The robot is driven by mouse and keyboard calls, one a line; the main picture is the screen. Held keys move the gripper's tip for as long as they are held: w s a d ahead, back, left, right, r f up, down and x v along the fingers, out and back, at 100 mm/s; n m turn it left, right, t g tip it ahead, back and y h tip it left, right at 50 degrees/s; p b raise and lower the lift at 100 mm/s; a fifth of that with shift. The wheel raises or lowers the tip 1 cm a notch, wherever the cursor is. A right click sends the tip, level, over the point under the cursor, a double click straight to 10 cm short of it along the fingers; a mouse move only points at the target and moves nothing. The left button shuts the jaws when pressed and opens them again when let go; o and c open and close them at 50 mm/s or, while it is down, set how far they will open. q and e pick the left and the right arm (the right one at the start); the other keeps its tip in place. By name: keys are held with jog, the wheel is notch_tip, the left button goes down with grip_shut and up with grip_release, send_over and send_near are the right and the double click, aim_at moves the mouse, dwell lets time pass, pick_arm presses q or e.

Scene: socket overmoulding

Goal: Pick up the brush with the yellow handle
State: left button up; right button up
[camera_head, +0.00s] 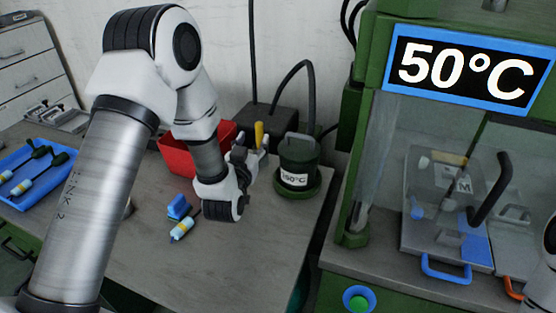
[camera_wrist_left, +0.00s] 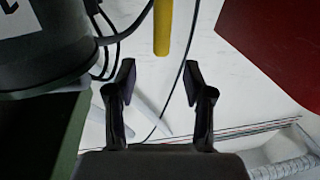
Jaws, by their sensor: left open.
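The brush's yellow handle (camera_head: 259,134) stands upright by the red bin, just beyond my left gripper (camera_head: 257,149). The gripper and wrist hide what is below the handle in the head view. In the left wrist view the handle (camera_wrist_left: 163,28) shows at the top, ahead of the gap between the fingertips. My left gripper (camera_wrist_left: 159,80) is open there, with nothing between its fingers. The handle looks apart from both fingers. My right gripper is not in view.
A dark green pot (camera_head: 298,158) labelled 150°C stands close right of the gripper. The red bin (camera_head: 178,156) is left, partly behind my arm. A blue tray (camera_head: 50,185) holds tools. A blue piece and a small tool (camera_head: 183,229) lie nearer. The green press stands right.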

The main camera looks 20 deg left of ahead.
aim_at(258, 128)
pick_arm(q)
jog(key=p+x, duration=0.1)
jog(key=x, duration=0.6)
jog(key=shift+w+a+p, duration=0.2)
jog(key=shift+w+p, duration=0.05)
jog(key=shift+p, duration=0.05)
grip_shut()
